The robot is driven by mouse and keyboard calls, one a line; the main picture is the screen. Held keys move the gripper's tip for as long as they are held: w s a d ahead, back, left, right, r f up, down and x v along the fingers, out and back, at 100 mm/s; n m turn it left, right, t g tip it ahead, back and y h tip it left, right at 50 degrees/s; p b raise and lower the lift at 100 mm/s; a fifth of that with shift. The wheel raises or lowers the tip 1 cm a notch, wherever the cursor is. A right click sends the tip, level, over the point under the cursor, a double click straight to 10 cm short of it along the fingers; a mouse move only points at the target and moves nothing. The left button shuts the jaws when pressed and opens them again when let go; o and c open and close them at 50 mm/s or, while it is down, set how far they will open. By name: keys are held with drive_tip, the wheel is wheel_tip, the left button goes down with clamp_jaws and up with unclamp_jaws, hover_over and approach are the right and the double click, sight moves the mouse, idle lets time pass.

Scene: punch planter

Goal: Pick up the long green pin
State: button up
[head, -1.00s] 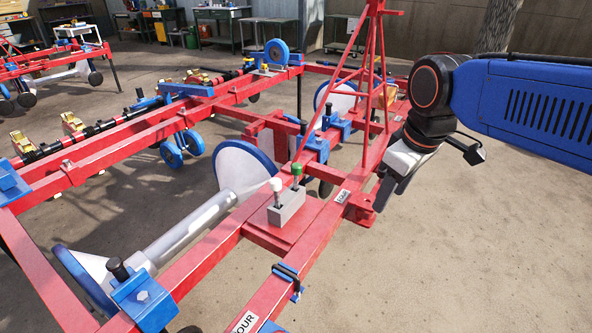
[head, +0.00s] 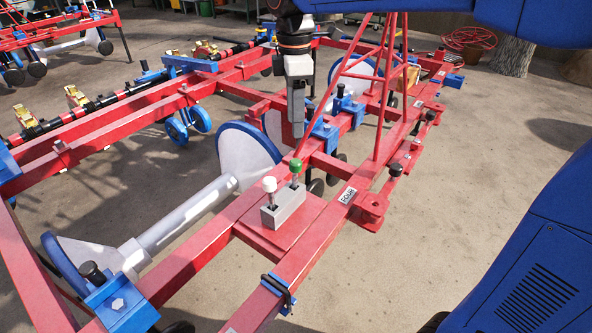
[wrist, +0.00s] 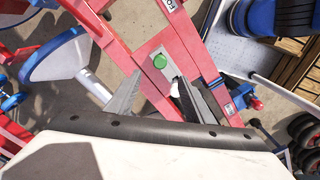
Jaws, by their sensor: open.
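The long green pin (head: 295,168) stands upright in a small grey block (head: 284,210) on a red plate of the frame. Its round green head (wrist: 160,61) shows in the wrist view, just beyond the fingertips and between their lines. A white-headed pin (head: 270,186) stands beside it in the same block; its head (wrist: 175,90) is partly covered by the right finger in the wrist view. My gripper (head: 297,134) points down, open and empty, above and behind the green pin in the head view. The green pin's lower part is hidden in the block.
The red machine frame (head: 330,165) surrounds the block. Slanting red tower bars (head: 378,110) rise close to the right of my gripper. A blue-rimmed white disc (head: 238,155) stands left of the block. Open floor (head: 390,270) lies at the right.

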sight(296, 174)
drive_tip(key=f, duration=1.7)
drive_tip(key=shift+s, duration=0.35)
clamp_jaws()
